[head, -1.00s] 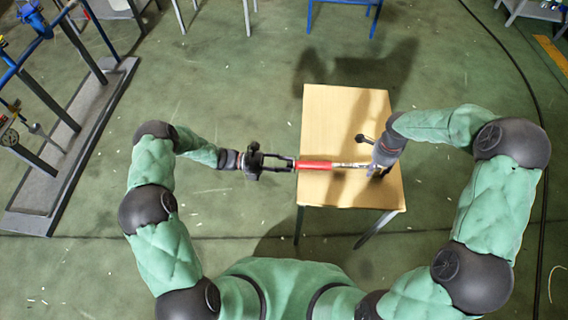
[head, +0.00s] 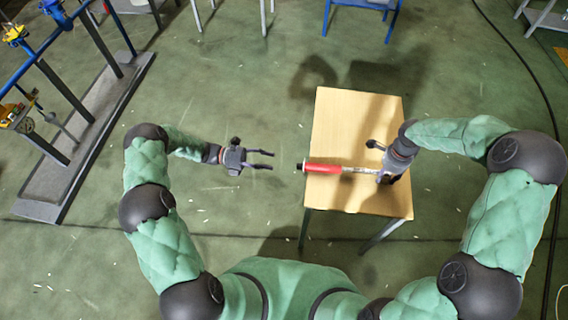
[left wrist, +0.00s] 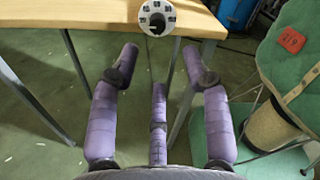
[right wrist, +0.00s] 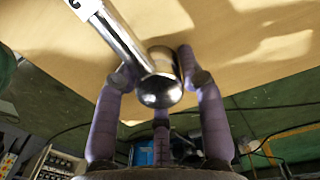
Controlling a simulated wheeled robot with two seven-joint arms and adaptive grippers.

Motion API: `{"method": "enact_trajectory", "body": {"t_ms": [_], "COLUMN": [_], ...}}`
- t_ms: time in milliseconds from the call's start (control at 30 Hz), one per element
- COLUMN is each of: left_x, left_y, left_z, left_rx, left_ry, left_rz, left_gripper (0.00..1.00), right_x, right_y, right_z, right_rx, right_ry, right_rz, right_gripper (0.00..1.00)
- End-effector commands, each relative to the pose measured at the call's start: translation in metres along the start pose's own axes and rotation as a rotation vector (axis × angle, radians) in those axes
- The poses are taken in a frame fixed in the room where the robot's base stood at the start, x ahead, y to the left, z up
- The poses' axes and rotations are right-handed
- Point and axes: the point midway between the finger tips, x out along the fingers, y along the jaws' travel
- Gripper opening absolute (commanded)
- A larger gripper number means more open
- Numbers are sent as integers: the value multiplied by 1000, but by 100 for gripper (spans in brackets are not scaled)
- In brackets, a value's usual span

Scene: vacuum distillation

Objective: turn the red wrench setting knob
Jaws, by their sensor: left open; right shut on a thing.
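The red wrench (head: 325,168) has a red handle and a metal shaft and lies sideways over the wooden table, handle end to the left. Its setting knob (head: 300,166) is the dark end of the handle, past the table's left edge. In the left wrist view the knob (left wrist: 156,18) is a round pale dial face with dark marks, seen end-on. My left gripper (head: 271,160) is open and empty, a short gap left of the knob, pointing at it. My right gripper (head: 382,177) is shut on the wrench's metal head (right wrist: 160,88).
The wooden table (head: 350,110) is otherwise bare. A blue-framed stand (head: 361,8) is at the back. A rack with blue pipes (head: 45,65) stands on a grey base at the left. The floor between rack and table is clear.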

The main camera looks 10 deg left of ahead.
Motion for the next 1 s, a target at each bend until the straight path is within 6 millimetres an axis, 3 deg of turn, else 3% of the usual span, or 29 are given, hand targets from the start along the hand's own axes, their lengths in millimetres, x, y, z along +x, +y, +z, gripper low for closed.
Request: {"method": "enact_trajectory", "body": {"t_ms": [200, 600, 633, 700, 733, 1000], "left_x": [-18, -20, -20, -20, -20, -20], "left_y": [0, 0, 0, 0, 0, 0], "left_z": [-1, -1, -1, -1, -1, -1], "left_rx": [-2, -2, -2, -2, -2, -2], "left_ry": [0, 1, 1, 1, 1, 1], "left_rz": [-1, -1, -1, -1, -1, -1], "left_gripper": [48, 48, 48, 48, 48, 48], "right_x": [0, 0, 0, 0, 0, 0], "right_y": [0, 0, 0, 0, 0, 0], "right_z": [1, 1, 1, 1, 1, 1], "right_rx": [1, 0, 0, 0, 0, 0], "right_ry": [-1, -2, -2, -1, -1, -1], "right_rz": [0, 0, 0, 0, 0, 0], "right_gripper": [0, 0, 42, 62, 67, 67]}}
